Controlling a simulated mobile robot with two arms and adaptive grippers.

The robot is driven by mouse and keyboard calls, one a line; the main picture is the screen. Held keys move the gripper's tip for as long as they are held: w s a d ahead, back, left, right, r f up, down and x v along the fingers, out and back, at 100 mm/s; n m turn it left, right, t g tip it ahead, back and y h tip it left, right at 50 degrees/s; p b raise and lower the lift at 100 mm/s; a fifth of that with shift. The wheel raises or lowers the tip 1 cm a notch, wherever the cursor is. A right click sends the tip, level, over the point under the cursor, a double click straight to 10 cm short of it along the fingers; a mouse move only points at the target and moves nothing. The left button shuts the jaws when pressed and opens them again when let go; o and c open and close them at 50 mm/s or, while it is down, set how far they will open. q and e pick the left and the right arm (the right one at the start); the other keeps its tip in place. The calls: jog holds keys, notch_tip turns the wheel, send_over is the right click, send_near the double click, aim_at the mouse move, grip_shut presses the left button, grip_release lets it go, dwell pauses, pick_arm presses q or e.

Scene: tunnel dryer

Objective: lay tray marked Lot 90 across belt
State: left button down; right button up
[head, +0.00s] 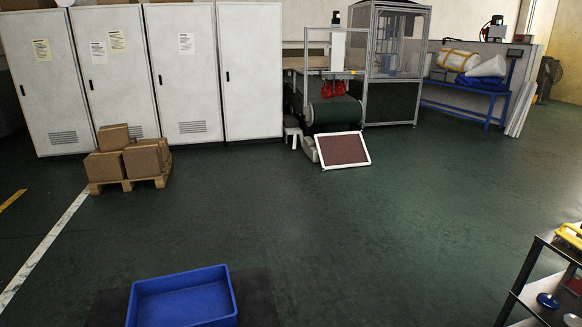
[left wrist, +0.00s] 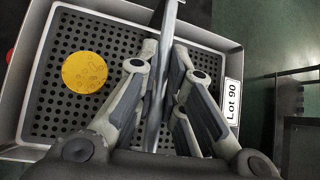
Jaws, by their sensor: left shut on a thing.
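The tray marked Lot 90 (left wrist: 48,148) fills much of the left wrist view. It has a pale rim, a dark perforated floor and a white label reading Lot 90 on its right side. A yellow round piece (left wrist: 85,71) lies in it on the left. My left gripper (left wrist: 165,65) is shut on a thin grey metal bar that runs over the middle of the tray. In the head view, the dark green belt (head: 336,112) comes out at the front of the dryer. Neither gripper shows in the head view.
A framed brown panel (head: 343,150) stands tilted on the floor before the belt. A blue bin (head: 185,298) lies at the front, a pallet of boxes (head: 127,184) at left, and a shelf cart (head: 526,272) at lower right. The green floor between is clear.

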pick_arm(q)
jog(key=w+a+r, duration=0.1)
jog(key=w, duration=0.1)
jog(key=w+a+r, duration=0.1)
jog(key=w, duration=0.2)
jog(key=w+a+r, duration=0.1)
jog(key=w, duration=0.1)
jog(key=shift+w+r, duration=0.25)
jog(key=shift+r, duration=0.05)
jog(key=w+a+r, duration=0.2)
jog(key=w+r, duration=0.3)
jog(key=r, duration=0.4)
jog(key=w+a+r, duration=0.2)
jog(key=w+r, duration=0.3)
jog(key=r, duration=0.4)
jog(key=shift+w+m+h, duration=0.2)
jog(key=shift+m+h, duration=0.1)
jog(key=shift+m, duration=0.1)
jog(key=shift+r, duration=0.1)
jog(key=shift+f, duration=0.2)
